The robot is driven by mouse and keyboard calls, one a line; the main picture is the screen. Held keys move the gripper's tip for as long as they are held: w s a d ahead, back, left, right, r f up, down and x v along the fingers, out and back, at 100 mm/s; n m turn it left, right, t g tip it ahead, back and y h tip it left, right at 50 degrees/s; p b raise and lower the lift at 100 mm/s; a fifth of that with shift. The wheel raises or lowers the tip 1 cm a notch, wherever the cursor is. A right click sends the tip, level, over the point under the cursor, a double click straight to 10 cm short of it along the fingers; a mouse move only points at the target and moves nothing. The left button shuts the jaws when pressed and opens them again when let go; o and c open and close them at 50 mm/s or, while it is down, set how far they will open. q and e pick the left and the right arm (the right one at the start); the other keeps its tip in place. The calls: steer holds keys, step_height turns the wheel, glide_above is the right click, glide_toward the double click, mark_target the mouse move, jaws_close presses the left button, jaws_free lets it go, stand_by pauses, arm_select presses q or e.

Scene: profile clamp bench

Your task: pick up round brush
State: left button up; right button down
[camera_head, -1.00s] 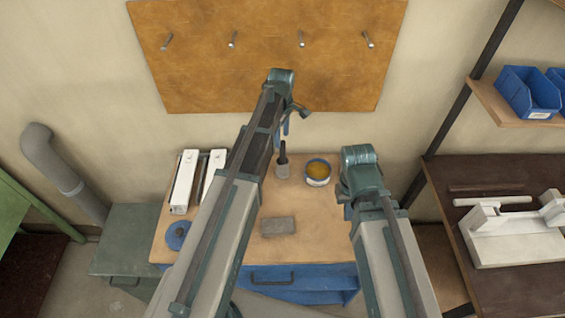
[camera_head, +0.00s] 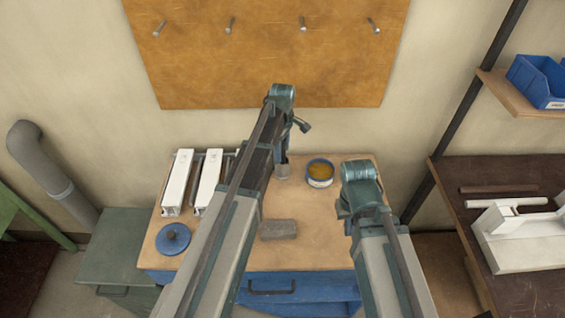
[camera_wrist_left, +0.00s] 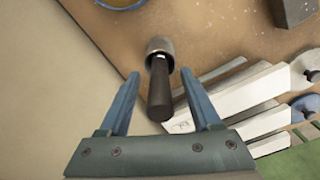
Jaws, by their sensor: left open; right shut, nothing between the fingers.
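The round brush (camera_wrist_left: 159,85) shows in the left wrist view as a dark handle standing up out of a small grey cup (camera_wrist_left: 160,45). In the head view my left arm mostly hides the brush, and the cup (camera_head: 283,170) shows just below the gripper. My left gripper (camera_wrist_left: 157,88) is open, with one blue finger on each side of the handle. I see no contact between fingers and handle. My right gripper (camera_head: 345,208) is shut and empty at the right side of the bench; its fingers are mostly hidden.
A tin with amber contents (camera_head: 320,172) stands right of the cup. A grey block (camera_head: 278,229) lies in front on the wooden bench (camera_head: 325,240). White clamp profiles (camera_head: 177,183) and a round blue lid (camera_head: 173,239) are at the left. A pegboard (camera_head: 265,60) hangs behind.

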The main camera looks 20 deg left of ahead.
arm_select(q)
steer(key=shift+f+b, duration=0.35)
steer(key=shift+f, duration=0.5)
arm_select(e)
steer(key=shift+f, duration=0.8)
arm_select(q)
steer(key=shift+r, duration=0.1)
jaws_close()
arm_select(e)
steer(key=shift+r, duration=0.15)
